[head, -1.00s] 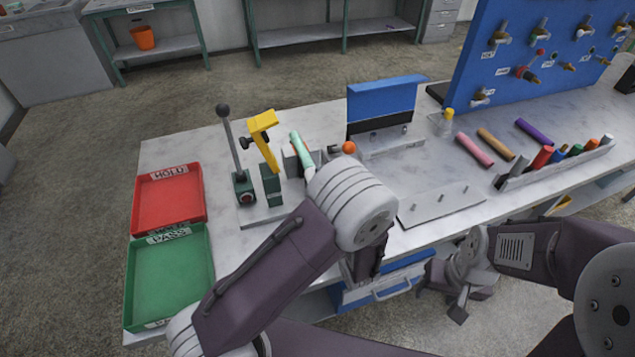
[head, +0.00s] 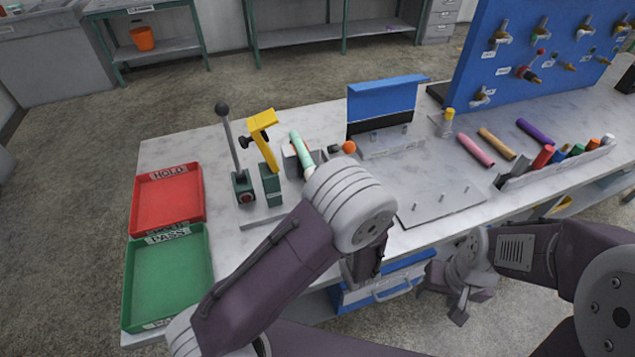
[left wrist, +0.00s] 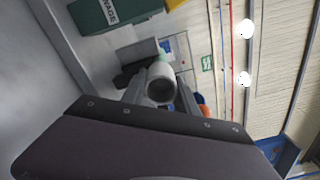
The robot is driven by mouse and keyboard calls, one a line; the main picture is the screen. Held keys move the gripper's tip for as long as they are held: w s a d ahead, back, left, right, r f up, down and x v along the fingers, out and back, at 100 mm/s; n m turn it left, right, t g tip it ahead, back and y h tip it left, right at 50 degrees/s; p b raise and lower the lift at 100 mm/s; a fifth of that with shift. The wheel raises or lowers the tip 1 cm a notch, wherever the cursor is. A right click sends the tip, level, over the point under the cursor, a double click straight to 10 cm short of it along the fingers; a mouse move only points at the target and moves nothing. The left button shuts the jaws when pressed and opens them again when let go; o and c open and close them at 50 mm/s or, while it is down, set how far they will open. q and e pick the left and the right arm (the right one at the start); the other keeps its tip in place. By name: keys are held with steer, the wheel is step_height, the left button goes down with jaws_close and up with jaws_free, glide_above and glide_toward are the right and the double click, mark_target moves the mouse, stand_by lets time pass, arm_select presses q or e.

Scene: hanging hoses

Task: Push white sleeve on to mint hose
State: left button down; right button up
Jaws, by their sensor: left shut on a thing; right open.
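The mint hose (head: 301,149) points out of a dark grey holder on the bench, in line with the white sleeve (head: 309,172). In the left wrist view the white sleeve (left wrist: 160,84) shows end-on, its dark open bore facing the camera. A little of the mint hose (left wrist: 162,57) shows just behind it. My left gripper (left wrist: 160,92) is shut on the sleeve, one finger on each side. In the head view my left arm hides that gripper. I cannot tell how far the sleeve is over the hose. My right gripper (head: 459,305) is open and empty, low beyond the bench's front edge.
A yellow-topped lever tool (head: 263,150) stands left of the hose. An orange ball knob (head: 349,147) is close on its right. Red (head: 168,199) and green (head: 168,278) trays lie at the left. Loose pink (head: 475,150) and other hoses lie right.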

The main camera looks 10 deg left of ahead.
arm_select(q)
steer(key=shift+w+a, duration=0.4)
steer(key=shift+w, duration=0.15)
steer(key=c, duration=0.9)
jaws_free()
steer(key=shift+o, duration=0.2)
steer(key=v, duration=0.9)
steer(key=shift+b, duration=0.4)
